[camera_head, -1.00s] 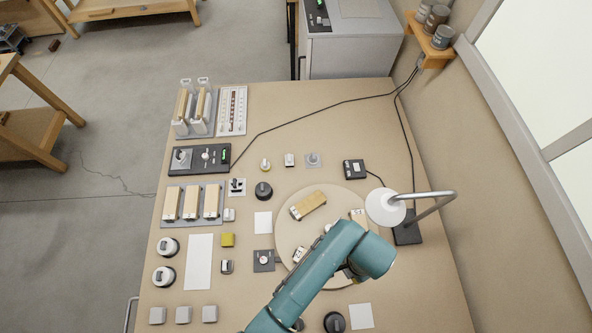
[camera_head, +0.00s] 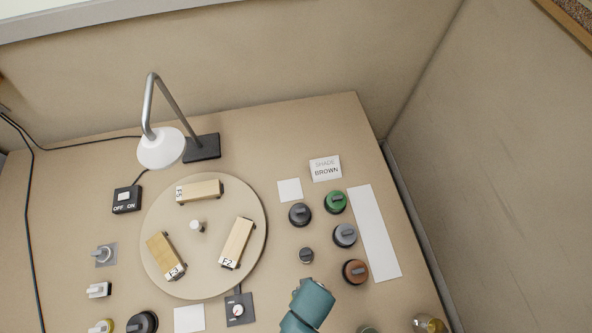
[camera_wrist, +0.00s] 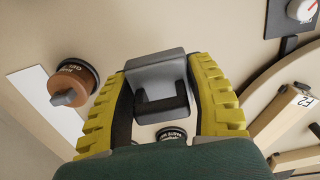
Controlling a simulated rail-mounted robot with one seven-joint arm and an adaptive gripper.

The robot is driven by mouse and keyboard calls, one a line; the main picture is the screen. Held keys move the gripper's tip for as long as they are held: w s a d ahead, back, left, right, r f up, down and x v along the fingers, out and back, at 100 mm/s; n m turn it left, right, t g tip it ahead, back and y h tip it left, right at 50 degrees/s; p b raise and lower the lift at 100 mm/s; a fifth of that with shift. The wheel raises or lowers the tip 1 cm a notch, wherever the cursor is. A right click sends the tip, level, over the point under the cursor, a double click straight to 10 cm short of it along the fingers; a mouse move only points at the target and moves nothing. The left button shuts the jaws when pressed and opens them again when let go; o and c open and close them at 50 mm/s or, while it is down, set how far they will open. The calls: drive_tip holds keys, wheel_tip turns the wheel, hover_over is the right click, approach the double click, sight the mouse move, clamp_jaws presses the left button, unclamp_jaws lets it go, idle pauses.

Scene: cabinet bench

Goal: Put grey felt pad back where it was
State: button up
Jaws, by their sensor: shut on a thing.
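My gripper (camera_wrist: 160,100) shows in the wrist view with yellow fingers and dark inner pads. It is shut on a grey angular piece with a dark inner part, which I take to be the grey felt pad (camera_wrist: 158,72). The piece is held above the bench. A dark round labelled thing (camera_wrist: 172,134) lies below, partly hidden by it. In the head view only my teal arm shows at the bottom edge; the gripper and pad are hidden or out of frame there.
Several round knobbed pots, including a brown one (camera_head: 355,272) and a green one (camera_head: 335,202), stand beside a long white strip (camera_head: 376,235). A turntable (camera_head: 205,280) carries blocks. A lamp (camera_head: 161,148) stands behind it. White cards (camera_head: 290,190) lie flat. A "SHADE BROWN" sign (camera_head: 325,168) is at the back.

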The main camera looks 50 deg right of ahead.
drive_tip(key=shift+s+d+f+b, duration=0.1)
drive_tip(key=shift+s+f+b, duration=0.05)
drive_tip(key=shift+f, duration=0.35)
drive_tip(key=shift+s+d+f+b, duration=0.1)
drive_tip(key=shift+f+b, duration=0.05)
drive_tip(key=shift+f, duration=0.3)
drive_tip(key=shift+w, duration=0.1)
wheel_tip(320, 180, down, 10)
drive_tip(key=b, duration=0.2)
drive_tip(key=shift+r+b, duration=0.1)
drive_tip(key=shift+b, duration=0.2)
drive_tip(key=o, duration=1.2)
drive_tip(key=shift+c, duration=0.2)
